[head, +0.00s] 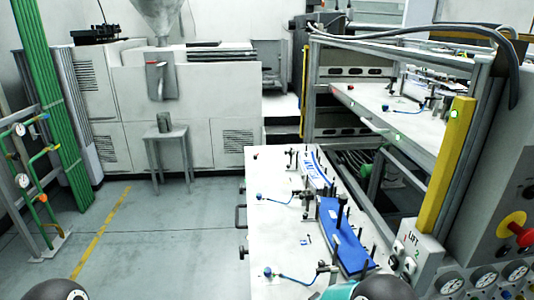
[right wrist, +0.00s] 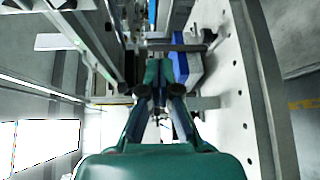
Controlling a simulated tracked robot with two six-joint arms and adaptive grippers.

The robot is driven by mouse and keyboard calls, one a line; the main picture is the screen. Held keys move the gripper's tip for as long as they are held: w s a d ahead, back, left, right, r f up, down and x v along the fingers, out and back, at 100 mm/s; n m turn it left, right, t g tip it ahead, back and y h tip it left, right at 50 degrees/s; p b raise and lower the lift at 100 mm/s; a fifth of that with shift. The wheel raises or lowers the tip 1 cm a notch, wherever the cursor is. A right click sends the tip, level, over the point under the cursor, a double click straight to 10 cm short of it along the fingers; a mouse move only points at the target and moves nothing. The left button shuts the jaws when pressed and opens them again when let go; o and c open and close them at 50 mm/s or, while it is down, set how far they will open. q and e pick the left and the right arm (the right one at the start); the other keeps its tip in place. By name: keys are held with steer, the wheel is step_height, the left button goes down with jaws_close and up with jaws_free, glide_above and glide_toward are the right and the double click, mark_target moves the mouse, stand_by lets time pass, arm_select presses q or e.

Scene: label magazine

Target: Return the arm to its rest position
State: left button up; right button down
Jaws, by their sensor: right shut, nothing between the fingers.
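My right gripper (right wrist: 160,92) points away from the camera in the right wrist view, its dark fingers shut with nothing between them. The white perforated plate runs along its right side in that view. In the head view only dark rounded and teal parts of my arms show at the bottom edge. No fingers show there, and my left gripper is out of sight.
A white work plate (head: 265,215) carries a blue magazine block (head: 345,243), a printed label stack (head: 313,172), posts and blue-capped cables. A metal frame with a yellow post (head: 450,150) stands at right. Open floor (head: 180,245) lies left of the plate.

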steer(key=s+d+f+y+b, duration=0.25)
steer(key=d+f, duration=0.35)
steer(key=f, duration=0.4)
steer(key=s+a+f+m+g+y, duration=0.2)
steer(key=s+f+y, duration=0.3)
steer(key=f, duration=0.4)
steer(key=s+a+f+m+g+y, duration=0.2)
steer(key=s+a+m+g+y, duration=0.2)
steer(key=s, duration=0.6)
steer(key=s+a+f+m+g+y, duration=0.3)
steer(key=s+a+m+g+y, duration=0.1)
steer(key=s+a, duration=0.5)
steer(key=shift+s+m+y, duration=0.55)
steer(key=shift+m+y, duration=0.05)
steer(key=shift+y, duration=0.15)
